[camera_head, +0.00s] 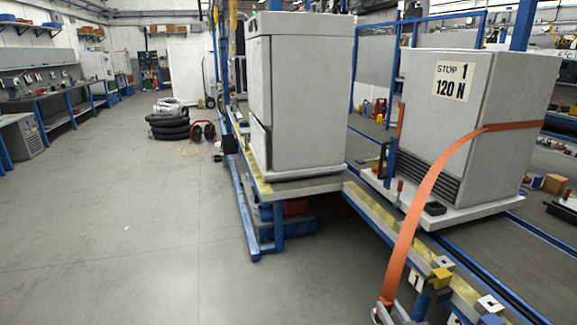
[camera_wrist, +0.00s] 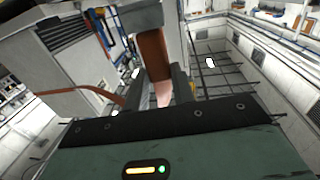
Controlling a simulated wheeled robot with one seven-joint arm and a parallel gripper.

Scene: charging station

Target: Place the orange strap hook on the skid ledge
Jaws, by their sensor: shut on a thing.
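The orange strap (camera_head: 440,185) runs around the grey-white cabinet marked STOP 1, 120 N (camera_head: 475,85), then down its near side to the bottom of the head view. A grey metal hook end (camera_head: 388,313) shows there, partly cut off by the frame edge. In the wrist view my gripper (camera_wrist: 163,92) is shut, with an orange-brown piece (camera_wrist: 152,55) between its fingers. The strap also shows at the left (camera_wrist: 90,93). The hook's tip and its contact with any ledge cannot be made out. The pale skid edge (camera_head: 460,217) lies under the cabinet.
A yellow block (camera_head: 441,278) and metal plates (camera_head: 490,304) sit along the near rail, right of the strap. A second cabinet (camera_head: 300,95) stands on a platform at the centre. Open grey floor (camera_head: 130,250) lies to the left.

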